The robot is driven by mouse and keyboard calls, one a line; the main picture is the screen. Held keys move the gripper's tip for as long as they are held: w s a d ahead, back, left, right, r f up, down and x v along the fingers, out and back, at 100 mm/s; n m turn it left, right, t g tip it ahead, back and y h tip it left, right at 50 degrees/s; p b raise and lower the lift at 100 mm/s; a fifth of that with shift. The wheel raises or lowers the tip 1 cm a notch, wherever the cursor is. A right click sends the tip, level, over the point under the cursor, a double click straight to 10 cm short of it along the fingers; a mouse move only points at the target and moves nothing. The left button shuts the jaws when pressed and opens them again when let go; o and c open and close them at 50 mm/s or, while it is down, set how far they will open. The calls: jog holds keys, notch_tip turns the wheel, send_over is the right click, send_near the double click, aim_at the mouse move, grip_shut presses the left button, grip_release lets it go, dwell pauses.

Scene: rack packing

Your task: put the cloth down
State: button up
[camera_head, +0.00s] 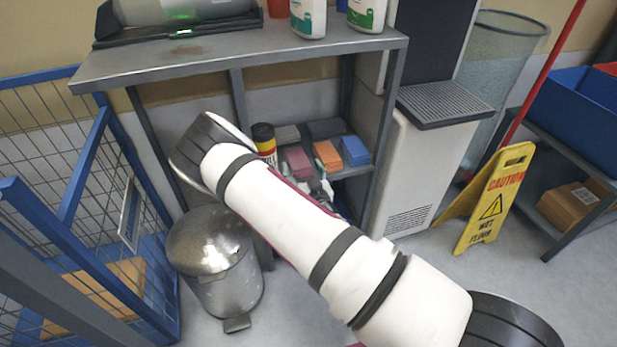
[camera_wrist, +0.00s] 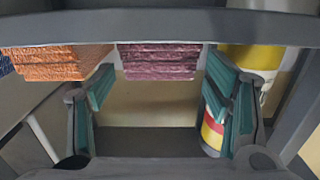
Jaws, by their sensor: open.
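The maroon folded cloth (camera_head: 297,161) lies on the lower shelf of the grey rack, between a yellow canister and an orange cloth. In the wrist view, which looks upside down, the maroon cloth stack (camera_wrist: 160,62) shows beyond the gap between my fingers. My gripper (camera_wrist: 160,92) is open, with teal pads on both sides and nothing held between them. In the head view my gripper (camera_head: 322,186) is partly hidden behind my white arm, just in front of the shelf. Whether the maroon stack is one cloth or several is unclear.
An orange cloth (camera_head: 327,155) and a blue cloth (camera_head: 354,151) lie right of the maroon one. The yellow canister (camera_head: 265,142) stands close on its left, near a finger in the wrist view (camera_wrist: 243,60). A metal bin (camera_head: 213,255) and yellow caution sign (camera_head: 492,200) stand on the floor.

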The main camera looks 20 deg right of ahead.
jog(key=s+p, duration=0.2)
jog(key=s, duration=0.5)
jog(key=w+d+r+m+g+h, duration=0.2)
jog(key=w+r+m+g+h, duration=0.2)
jog(key=r+m+g, duration=0.15)
jog(key=s+a+r+g+y, duration=0.2)
jog(key=s+r+g, duration=0.1)
jog(key=s+r, duration=0.3)
jog(key=s+a+r+g+y, duration=0.2)
jog(key=s+r, duration=0.2)
jog(key=r, duration=0.3)
jog(key=s+r+n+g, duration=0.1)
jog(key=s+r, duration=0.3)
jog(key=s, duration=0.7)
jog(key=s+d+r+n+g, duration=0.1)
jog(key=s+r, duration=0.4)
jog(key=s, duration=0.7)
jog(key=s+r+n+g, duration=0.3)
jog(key=s+r+g, duration=0.1)
jog(key=s, duration=0.7)
jog(key=shift+s+d+r+g, duration=0.35)
jog(key=shift+d, duration=0.05)
